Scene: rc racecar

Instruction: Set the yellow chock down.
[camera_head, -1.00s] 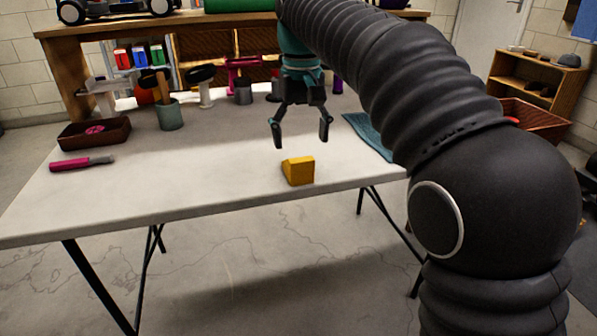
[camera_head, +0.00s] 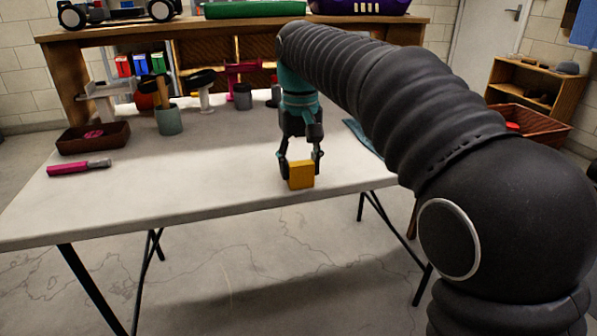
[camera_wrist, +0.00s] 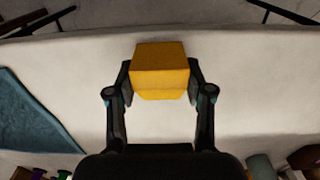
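The yellow chock (camera_head: 301,176) is at the front edge of the white table, right of the middle. My gripper (camera_head: 301,162) points down with a finger on each side of it. In the wrist view the chock (camera_wrist: 160,72) sits between the fingertips (camera_wrist: 160,82), and both pads appear to press on its sides. The gripper is shut on the chock. The underside of the chock is hidden, so I cannot tell if it rests on the table or is just above it.
The white table (camera_head: 180,195) is clear left of the chock. A pink-handled tool (camera_head: 78,167) and a brown tray (camera_head: 93,138) lie at the left. A grey-green cup (camera_head: 169,122) stands further back. A blue cloth (camera_wrist: 35,118) lies near the gripper.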

